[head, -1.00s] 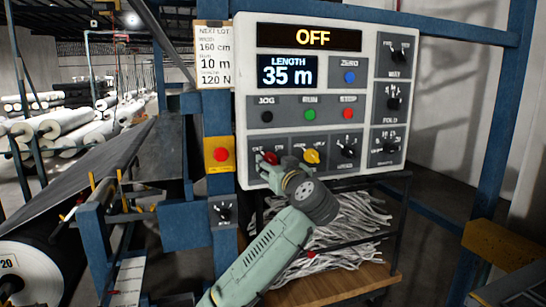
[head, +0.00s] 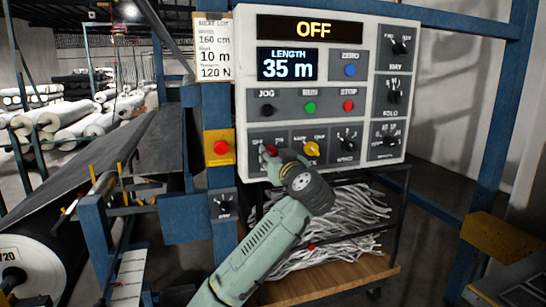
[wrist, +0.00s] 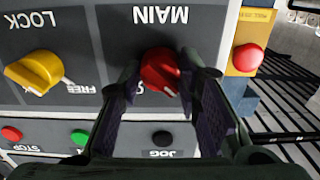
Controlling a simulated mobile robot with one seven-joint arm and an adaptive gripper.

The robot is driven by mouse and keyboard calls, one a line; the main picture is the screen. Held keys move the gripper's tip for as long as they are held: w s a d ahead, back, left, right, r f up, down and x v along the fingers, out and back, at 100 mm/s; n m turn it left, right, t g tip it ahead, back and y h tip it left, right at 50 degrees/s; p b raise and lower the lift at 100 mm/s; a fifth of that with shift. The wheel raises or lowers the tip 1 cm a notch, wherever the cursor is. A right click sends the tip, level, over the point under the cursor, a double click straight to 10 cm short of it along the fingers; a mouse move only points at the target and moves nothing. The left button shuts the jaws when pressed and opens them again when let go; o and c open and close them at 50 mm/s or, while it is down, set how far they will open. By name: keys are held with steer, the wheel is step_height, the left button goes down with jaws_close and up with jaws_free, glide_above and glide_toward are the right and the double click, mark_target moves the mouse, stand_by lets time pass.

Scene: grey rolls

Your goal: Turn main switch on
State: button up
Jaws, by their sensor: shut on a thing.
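The main switch is a red rotary knob (wrist: 160,71) under the label MAIN, which appears upside down in the wrist view. In the head view the red knob (head: 271,150) is at the panel's lower left, partly hidden by my gripper (head: 270,157). My gripper's two fingers (wrist: 164,80) are on either side of the knob and shut on it. The knob's pointer setting is hard to read behind the fingers. The display (head: 309,28) on the white control panel (head: 245,100) reads OFF.
A yellow knob (wrist: 36,71) marked LOCK and FREE sits beside the main switch. A red button on a yellow box (wrist: 249,58) is on the other side. JOG (wrist: 162,138), RUN and STOP buttons are close by. A rack of white strips stands below the panel.

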steer(key=shift+c, duration=1.3)
steer(key=shift+f, duration=0.15)
steer(key=shift+m+b, duration=0.85)
steer(key=shift+m, duration=8.05)
